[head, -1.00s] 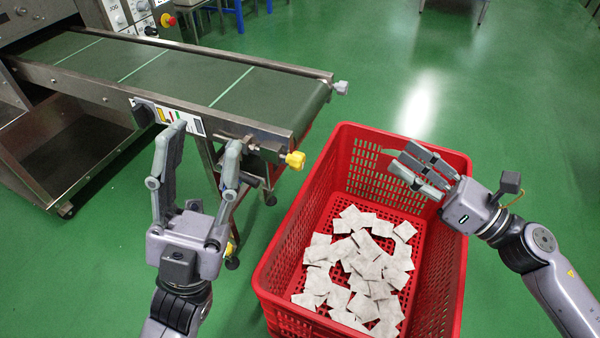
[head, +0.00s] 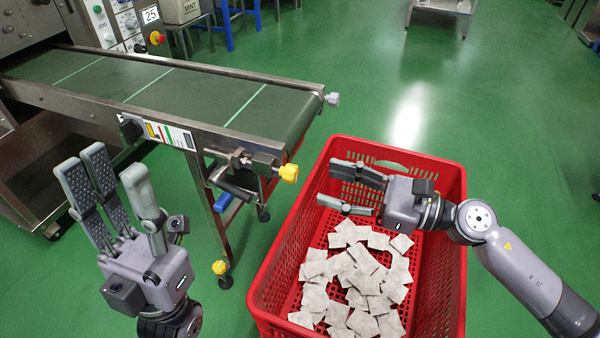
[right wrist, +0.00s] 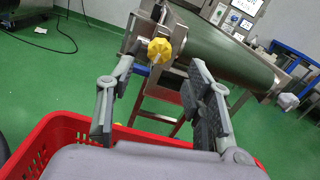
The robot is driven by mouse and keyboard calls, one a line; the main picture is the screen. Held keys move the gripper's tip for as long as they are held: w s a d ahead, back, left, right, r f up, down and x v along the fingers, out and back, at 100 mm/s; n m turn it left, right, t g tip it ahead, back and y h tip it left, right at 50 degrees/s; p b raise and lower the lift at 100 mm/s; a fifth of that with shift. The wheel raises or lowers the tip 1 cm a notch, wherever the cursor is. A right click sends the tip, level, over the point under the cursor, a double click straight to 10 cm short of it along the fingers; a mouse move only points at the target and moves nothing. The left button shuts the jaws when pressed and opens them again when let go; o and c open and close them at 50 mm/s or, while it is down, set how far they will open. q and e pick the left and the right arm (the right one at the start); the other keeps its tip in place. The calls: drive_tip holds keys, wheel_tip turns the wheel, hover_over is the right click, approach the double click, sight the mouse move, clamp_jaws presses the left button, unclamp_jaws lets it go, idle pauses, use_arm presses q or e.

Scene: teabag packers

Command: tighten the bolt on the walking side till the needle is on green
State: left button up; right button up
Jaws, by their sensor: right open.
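A yellow knob-headed bolt (head: 289,173) sticks out at the near corner of the conveyor (head: 170,85). A grey knob-headed bolt (head: 332,99) is at the far corner. A label strip with coloured marks (head: 168,134) is on the conveyor's near side; I cannot make out a needle. My right gripper (head: 335,187) is open and empty over the red crate, its fingers pointing left at the yellow bolt, apart from it. In the right wrist view the yellow bolt (right wrist: 159,50) appears between and beyond the fingertips. My left gripper (head: 112,172) is open and empty, left of the bolt.
A red crate (head: 262,290) with several white teabags (head: 360,275) stands below the conveyor's end, under my right arm. A black handle (head: 235,190) and a conveyor leg (head: 208,215) are near the yellow bolt. Green floor is free at the right.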

sight(296, 175)
drive_tip(key=x, duration=0.7)
drive_tip(key=shift+a, duration=0.15)
drive_tip(key=shift+c, duration=0.3)
drive_tip(key=shift+p, duration=0.3)
clamp_jaws()
